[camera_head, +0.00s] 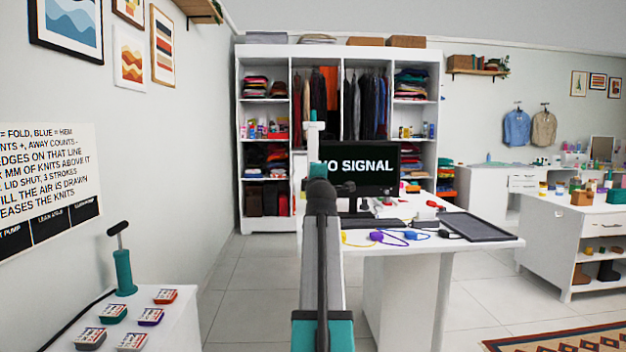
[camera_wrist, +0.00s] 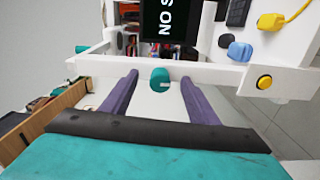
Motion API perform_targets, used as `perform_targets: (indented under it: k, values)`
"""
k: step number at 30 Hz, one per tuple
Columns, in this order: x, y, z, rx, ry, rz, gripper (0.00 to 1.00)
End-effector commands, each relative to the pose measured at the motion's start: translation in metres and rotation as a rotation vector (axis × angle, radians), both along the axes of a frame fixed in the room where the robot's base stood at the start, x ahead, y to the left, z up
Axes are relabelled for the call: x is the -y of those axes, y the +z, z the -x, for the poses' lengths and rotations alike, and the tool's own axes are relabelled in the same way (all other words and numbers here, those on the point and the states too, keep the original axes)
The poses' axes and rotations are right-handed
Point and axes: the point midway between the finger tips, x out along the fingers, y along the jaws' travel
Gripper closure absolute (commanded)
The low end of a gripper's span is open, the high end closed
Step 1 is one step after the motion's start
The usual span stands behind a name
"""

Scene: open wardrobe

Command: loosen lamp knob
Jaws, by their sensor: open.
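The teal lamp knob (camera_wrist: 160,80) sits on a white bar (camera_wrist: 220,75) in the wrist view, which is turned on its side. In the head view I take the white upright post (camera_head: 313,145) with a small teal top to be the same lamp; its knob is hidden behind my arm. My gripper (camera_wrist: 159,75) is open, with one purple finger on each side of the knob. The fingertips reach close to the bar. I see gaps between knob and fingers, and cannot tell how deep the knob sits between them.
A yellow button (camera_wrist: 264,82) is on the white bar's right part. Behind stands a monitor (camera_head: 357,166) on a white desk (camera_head: 480,238), with coloured cables and a dark tray (camera_head: 478,226). An open wardrobe (camera_head: 339,52) stands behind. A low table (camera_head: 180,325) is at left.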

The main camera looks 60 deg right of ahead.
Motion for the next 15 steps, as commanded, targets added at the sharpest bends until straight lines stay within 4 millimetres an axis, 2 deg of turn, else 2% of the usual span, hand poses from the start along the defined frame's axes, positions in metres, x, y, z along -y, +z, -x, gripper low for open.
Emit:
perform_targets:
  k: [15]
  values:
    - [-0.023, 0.0, 0.017, 0.0, 0.0, 0.0, 0.46]
